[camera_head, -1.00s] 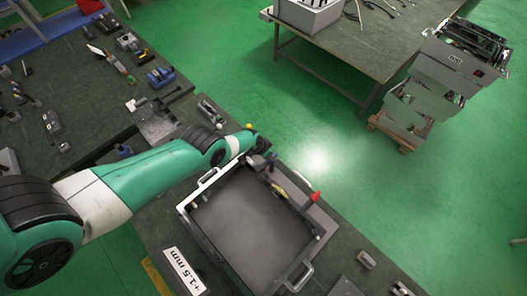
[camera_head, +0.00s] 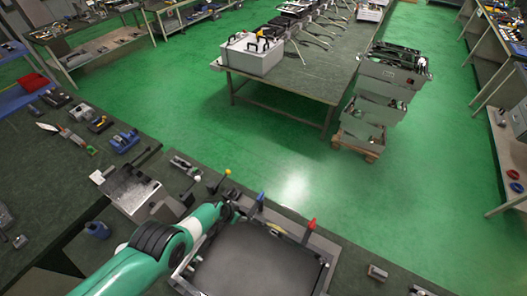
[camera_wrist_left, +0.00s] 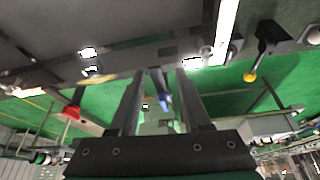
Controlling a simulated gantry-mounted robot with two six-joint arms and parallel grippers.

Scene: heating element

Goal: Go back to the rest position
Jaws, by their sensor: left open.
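My left arm comes in from the lower left in the head view, and its gripper (camera_head: 243,208) is at the upper left corner of a dark, shallow tray-like frame (camera_head: 190,262). In the left wrist view the two fingers (camera_wrist_left: 157,80) are apart. A blue-handled lever (camera_wrist_left: 161,93) shows in the gap between them; I cannot tell whether it lies between the fingers or beyond them. The blue handle also shows in the head view (camera_head: 260,197), close to the gripper. My right gripper is in neither view.
A red-tipped lever (camera_head: 311,225) stands at the frame's far right corner. A yellow-knobbed lever (camera_head: 228,172) stands just beyond my gripper. A metal block fixture (camera_head: 130,190) is on the bench at left. Green floor (camera_head: 300,185) is open beyond the bench.

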